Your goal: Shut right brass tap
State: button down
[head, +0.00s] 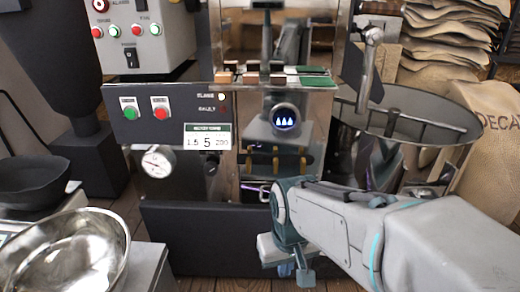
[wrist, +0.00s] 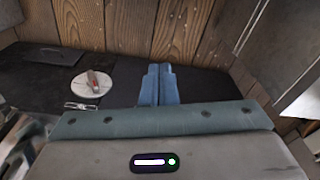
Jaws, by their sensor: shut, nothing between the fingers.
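Small brass-coloured fittings show on the front of the roasting machine in the head view, below the round blue-lit display. The right one (head: 303,160) is small and partly dark, and I cannot tell whether it is a tap turned open or shut. My gripper (head: 304,276) is low in front of the machine, below and apart from these fittings, with my arm reaching in from the right. In the wrist view my gripper (wrist: 159,70) has its two blue fingers together with nothing between them. No brass tap can be made out in the wrist view.
A steel bowl (head: 68,252) stands at the lower left beside a dark pan (head: 35,182). A pressure gauge (head: 158,162) is left of the fittings. A round cooling tray (head: 425,127) and burlap sacks (head: 490,145) are at the right. The wrist view shows a white disc (wrist: 82,87) on a black surface.

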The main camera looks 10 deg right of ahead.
jog(key=shift+a, duration=0.1)
jog(key=w+d+r+y+p, duration=0.4)
jog(key=w+d+r+p, duration=0.3)
jog(key=w+r+p, duration=0.3)
jog(key=w+d+r+m+t+p, duration=0.1)
jog(key=w+d+p, duration=0.3)
jog(key=d, duration=0.5)
jog(key=w+d+r+t+p, duration=0.1)
jog(key=w+d+t+p, duration=0.2)
jog(key=d, duration=0.6)
jog(key=shift+w+r+m+t+p, duration=0.2)
jog(key=shift+w+m+t+p, duration=0.3)
jog(key=shift+w, duration=0.6)
